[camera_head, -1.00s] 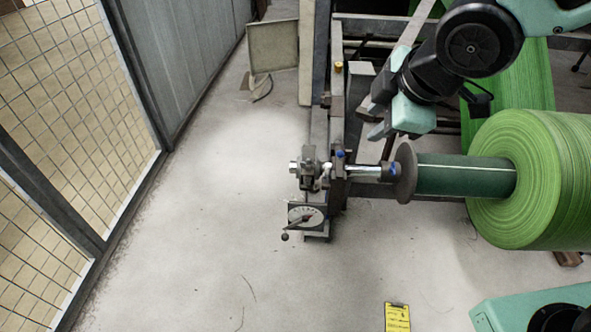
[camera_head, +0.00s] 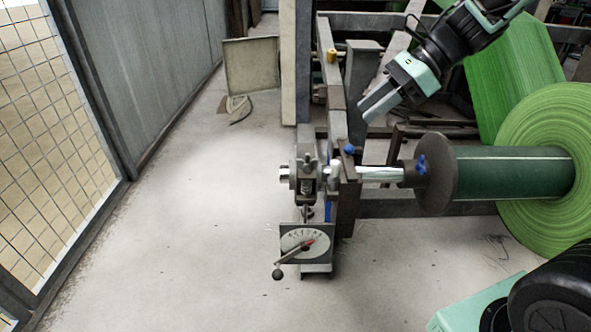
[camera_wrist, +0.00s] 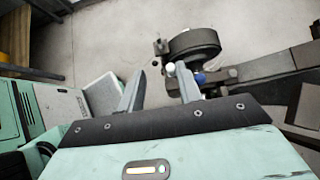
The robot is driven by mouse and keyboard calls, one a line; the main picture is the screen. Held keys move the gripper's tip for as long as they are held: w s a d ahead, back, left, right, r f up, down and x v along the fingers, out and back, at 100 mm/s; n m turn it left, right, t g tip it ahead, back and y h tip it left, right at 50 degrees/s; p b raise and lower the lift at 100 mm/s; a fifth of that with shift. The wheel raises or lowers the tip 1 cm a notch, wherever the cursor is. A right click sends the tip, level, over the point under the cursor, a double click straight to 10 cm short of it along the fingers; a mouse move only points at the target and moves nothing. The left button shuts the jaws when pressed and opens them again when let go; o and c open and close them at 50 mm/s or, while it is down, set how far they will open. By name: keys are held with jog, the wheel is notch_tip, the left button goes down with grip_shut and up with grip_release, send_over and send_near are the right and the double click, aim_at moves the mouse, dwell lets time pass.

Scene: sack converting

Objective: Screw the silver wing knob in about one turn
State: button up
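A small grey-silver knob (camera_head: 308,160), which looks like the wing knob, stands on top of a spring on the brake-like unit at the left end of the roll shaft. Its wings are too small to make out clearly. My gripper (camera_head: 368,108) is above and to the right of it, pointing down and left, apart from everything. In the wrist view my gripper (camera_wrist: 160,74) has its two fingers spread, with nothing held between them. I cannot pick out the silver knob for sure in the wrist view.
A pale-tipped lever (camera_head: 334,171) and a blue knob (camera_head: 348,149) sit just right of the unit. A second blue knob (camera_head: 421,164) is by the dark flange (camera_head: 438,188). A dial plate (camera_head: 305,243) hangs below. A green roll (camera_head: 550,165) fills the right. The floor left is clear.

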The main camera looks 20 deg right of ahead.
aim_at(308, 159)
jog(key=b+x, duration=0.3)
jog(key=x, duration=0.5)
jog(key=b+x, duration=0.3)
jog(key=x, duration=0.6)
jog(key=shift+s+f, duration=0.2)
jog(key=shift+f, duration=0.05)
grip_shut()
